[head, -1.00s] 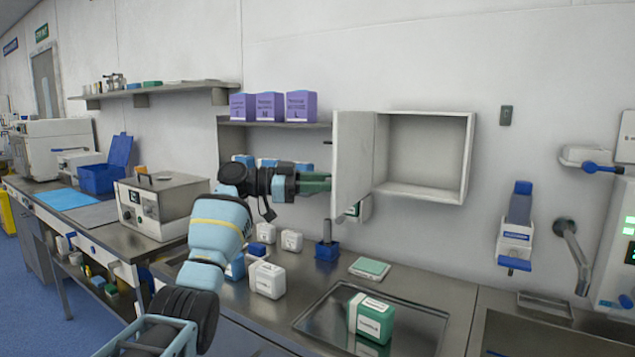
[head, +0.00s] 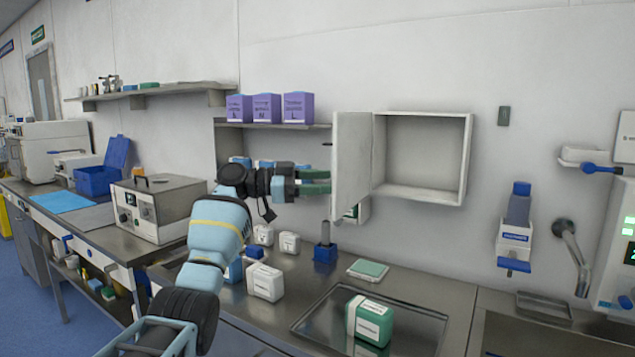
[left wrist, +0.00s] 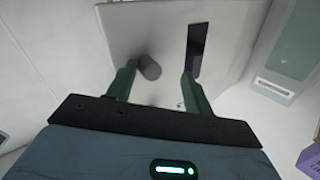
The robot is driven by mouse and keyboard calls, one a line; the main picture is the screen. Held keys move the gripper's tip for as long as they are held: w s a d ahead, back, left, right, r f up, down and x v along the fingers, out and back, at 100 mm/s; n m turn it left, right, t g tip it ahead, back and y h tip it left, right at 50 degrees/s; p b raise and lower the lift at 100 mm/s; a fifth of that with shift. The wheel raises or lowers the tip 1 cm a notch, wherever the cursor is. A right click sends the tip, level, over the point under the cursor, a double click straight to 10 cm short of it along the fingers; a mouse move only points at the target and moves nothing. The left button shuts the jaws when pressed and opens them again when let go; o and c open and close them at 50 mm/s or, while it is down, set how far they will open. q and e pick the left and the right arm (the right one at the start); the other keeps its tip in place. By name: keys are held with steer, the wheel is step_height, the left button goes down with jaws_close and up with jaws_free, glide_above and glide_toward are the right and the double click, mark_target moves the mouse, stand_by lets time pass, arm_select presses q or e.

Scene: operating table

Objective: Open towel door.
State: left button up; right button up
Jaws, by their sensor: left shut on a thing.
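The white wall cabinet (head: 468,160) hangs open, and the inside that shows is empty. Its door (head: 352,165) stands swung out at the left side of the cabinet. My left gripper (head: 327,181) is at the outer face of the door. In the left wrist view the gripper (left wrist: 158,72) has its two green fingers on either side of a grey round knob (left wrist: 149,67) on the door. It is shut on the knob, though the contact itself is hard to see. My right gripper is not in view.
Purple boxes (head: 266,107) stand on a shelf left of the door.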

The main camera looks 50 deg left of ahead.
arm_select(q)
steer(key=shift+a+f, duration=0.15)
steer(key=shift+f, duration=0.05)
steer(key=b+v, duration=0.1)
steer(key=v, duration=0.6)
steer(key=shift+s+a+b, duration=0.15)
steer(key=shift+s+b, duration=0.2)
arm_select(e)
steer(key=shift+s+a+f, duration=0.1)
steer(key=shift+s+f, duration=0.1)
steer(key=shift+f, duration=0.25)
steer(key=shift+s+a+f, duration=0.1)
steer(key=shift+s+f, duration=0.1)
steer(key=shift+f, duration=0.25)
arm_select(q)
steer(key=shift+r, duration=0.15)
